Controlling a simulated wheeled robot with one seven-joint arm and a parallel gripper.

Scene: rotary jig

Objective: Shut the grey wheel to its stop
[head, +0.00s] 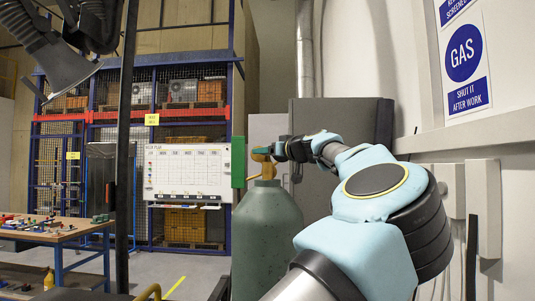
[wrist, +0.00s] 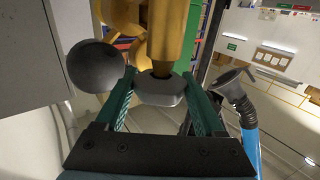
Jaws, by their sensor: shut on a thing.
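The grey wheel (wrist: 160,92) sits at the end of a brass stem (wrist: 167,45) in the wrist view. The two teal fingers of my gripper (wrist: 161,98) are closed on it, one on each side. In the head view my gripper (head: 262,152) reaches in from the right to the brass valve (head: 263,168) on top of a dark green gas cylinder (head: 267,225). The wheel is too small and covered to make out there. How far the wheel is turned cannot be told.
A dark round knob or gauge (wrist: 95,66) is close to the left finger in the wrist view. A green upright piece (head: 238,161) stands just left of the valve. A grey cabinet (head: 352,112) is behind; a workbench (head: 58,230) stands far left.

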